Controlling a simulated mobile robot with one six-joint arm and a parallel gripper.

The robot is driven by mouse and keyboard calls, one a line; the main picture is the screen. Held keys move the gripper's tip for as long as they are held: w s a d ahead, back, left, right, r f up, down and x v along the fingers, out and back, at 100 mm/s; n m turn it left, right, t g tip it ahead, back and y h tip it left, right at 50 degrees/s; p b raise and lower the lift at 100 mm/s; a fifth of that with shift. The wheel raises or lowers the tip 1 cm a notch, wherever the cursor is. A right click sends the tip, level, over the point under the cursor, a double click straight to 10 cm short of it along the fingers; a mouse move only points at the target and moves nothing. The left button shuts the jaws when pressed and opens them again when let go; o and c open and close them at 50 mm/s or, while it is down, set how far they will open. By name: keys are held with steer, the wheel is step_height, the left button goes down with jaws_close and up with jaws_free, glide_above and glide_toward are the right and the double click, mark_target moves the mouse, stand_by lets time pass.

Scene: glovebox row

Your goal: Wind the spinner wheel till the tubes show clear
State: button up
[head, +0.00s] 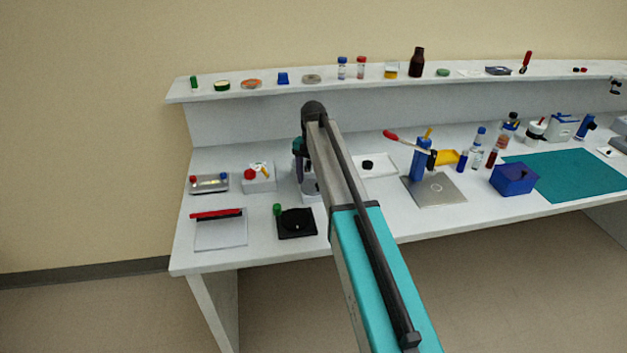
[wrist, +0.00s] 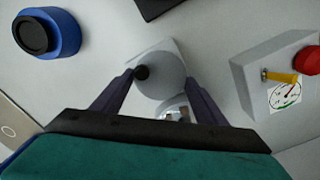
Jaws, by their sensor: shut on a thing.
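The spinner stands on the bench, mostly hidden behind my arm in the head view, where a pale part of its base (head: 309,190) shows. In the wrist view its grey round wheel (wrist: 166,74) with a black knob (wrist: 142,72) lies between my fingertips. My gripper (wrist: 160,78) is shut on the wheel, one fingertip at each side, the left one close to the knob. It also shows, small and dark, in the head view (head: 299,160). The tubes (wrist: 173,114) are partly visible below the wheel, too small to tell whether they look clear.
A box with a gauge and red knob (wrist: 285,85) is close beside the spinner. A blue round thing with a black top (wrist: 48,36) stands on the other side. A black turntable (head: 297,223) is in front. A white tray (head: 378,164) and metal plate (head: 433,190) lie to the right.

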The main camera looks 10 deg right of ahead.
mark_target(313, 185)
steer(key=shift+m, duration=0.4)
steer(key=o, duration=1.1)
steer(key=shift+c, duration=0.2)
steer(key=shift+r, duration=0.15)
step_height(313, 185, up, 14)
steer(key=b, duration=0.3)
steer(key=shift+f, duration=0.2)
